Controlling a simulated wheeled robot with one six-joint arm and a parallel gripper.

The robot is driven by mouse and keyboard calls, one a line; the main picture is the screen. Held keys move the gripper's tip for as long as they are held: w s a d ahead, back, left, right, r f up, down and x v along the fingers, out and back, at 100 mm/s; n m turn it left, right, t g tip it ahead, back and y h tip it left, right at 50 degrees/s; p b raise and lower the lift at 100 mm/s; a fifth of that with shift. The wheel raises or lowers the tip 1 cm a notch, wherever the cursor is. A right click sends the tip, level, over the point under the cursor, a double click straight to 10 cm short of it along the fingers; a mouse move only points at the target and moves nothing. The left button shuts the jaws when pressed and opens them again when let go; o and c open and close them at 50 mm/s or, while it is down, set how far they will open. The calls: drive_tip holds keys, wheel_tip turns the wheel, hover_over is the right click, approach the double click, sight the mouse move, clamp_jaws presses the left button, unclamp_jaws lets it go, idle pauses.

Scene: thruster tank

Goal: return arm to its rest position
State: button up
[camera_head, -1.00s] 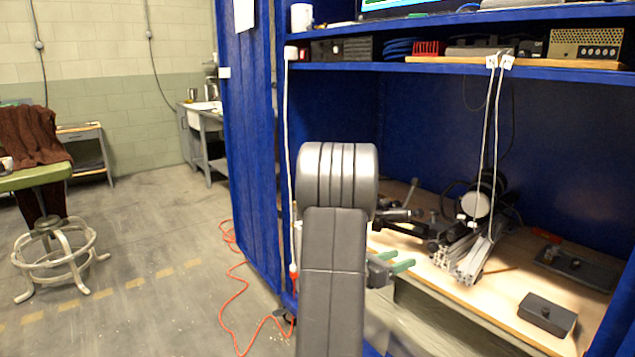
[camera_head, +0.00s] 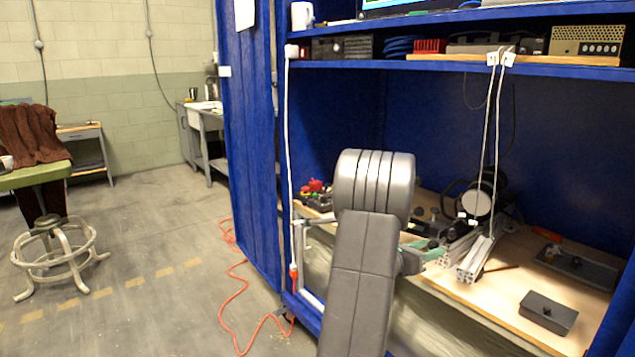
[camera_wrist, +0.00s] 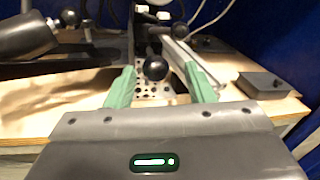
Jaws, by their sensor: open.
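My gripper (camera_wrist: 158,88) has two green fingers spread wide apart in the wrist view, with nothing held between them. Beyond the fingers there is a black ball knob (camera_wrist: 155,68) over a perforated metal plate; I cannot tell the exact distance. In the head view my grey arm rises in front of the blue bench, and the green fingers (camera_head: 432,251) show to its right, over the front part of the wooden worktop (camera_head: 497,318). The rest of the gripper is partly hidden behind my arm.
Aluminium rails (camera_head: 474,258) and a round white-faced device (camera_head: 475,204) stand on the worktop. A dark box (camera_head: 548,312) lies at front right, also in the wrist view (camera_wrist: 262,84). A blue shelf (camera_head: 400,66) spans above. An orange cord (camera_head: 222,300) lies on open floor at left.

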drive_tip(key=s+p+v, duration=0.1)
drive_tip(key=v, duration=1.4)
drive_tip(key=s+d+p+v, duration=0.1)
drive_tip(key=s+v, duration=0.1)
drive_tip(key=v, duration=1.3)
drive_tip(key=shift+s+d, duration=0.15)
drive_tip(key=shift+d, duration=0.05)
drive_tip(key=shift+f, duration=0.1)
